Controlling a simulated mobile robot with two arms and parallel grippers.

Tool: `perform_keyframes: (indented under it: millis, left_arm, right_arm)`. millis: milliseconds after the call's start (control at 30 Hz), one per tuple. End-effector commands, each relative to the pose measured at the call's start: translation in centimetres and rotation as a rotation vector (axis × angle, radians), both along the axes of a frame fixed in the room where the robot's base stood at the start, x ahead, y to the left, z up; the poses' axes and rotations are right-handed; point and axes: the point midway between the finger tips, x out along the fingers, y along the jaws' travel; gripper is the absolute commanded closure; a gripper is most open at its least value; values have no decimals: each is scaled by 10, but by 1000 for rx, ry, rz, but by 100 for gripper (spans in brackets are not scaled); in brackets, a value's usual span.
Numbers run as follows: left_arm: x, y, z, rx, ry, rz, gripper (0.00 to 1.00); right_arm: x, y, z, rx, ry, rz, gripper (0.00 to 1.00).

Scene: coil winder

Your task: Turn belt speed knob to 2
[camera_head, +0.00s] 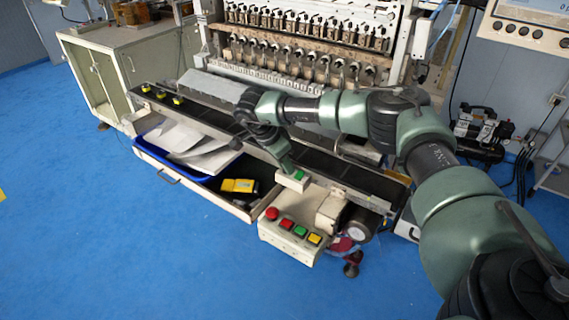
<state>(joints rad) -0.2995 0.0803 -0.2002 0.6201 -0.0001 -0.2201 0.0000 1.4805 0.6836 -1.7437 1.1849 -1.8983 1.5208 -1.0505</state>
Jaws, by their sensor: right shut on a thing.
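My right arm reaches in from the right and bends down over the conveyor. Its gripper (286,167) points down at a small white control box (292,183) on the conveyor's near side, beside a green button (300,174). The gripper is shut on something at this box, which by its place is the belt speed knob. The fingers hide the knob, and its setting cannot be read. My left gripper is not in view.
A larger button box (285,244) with red, green and yellow buttons stands in front. The dark conveyor belt (367,180) runs past the winding machine (300,45). An open drawer (207,196) holds a yellow device (239,186). Blue floor (110,240) is clear at left.

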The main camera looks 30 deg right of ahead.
Motion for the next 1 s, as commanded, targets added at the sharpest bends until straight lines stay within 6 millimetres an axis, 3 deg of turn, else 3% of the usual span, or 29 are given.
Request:
perform_keyframes:
  millis: [1000]
  left_arm:
    - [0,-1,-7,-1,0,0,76]
  right_arm:
    - [-5,-1,0,3,-2,689,100]
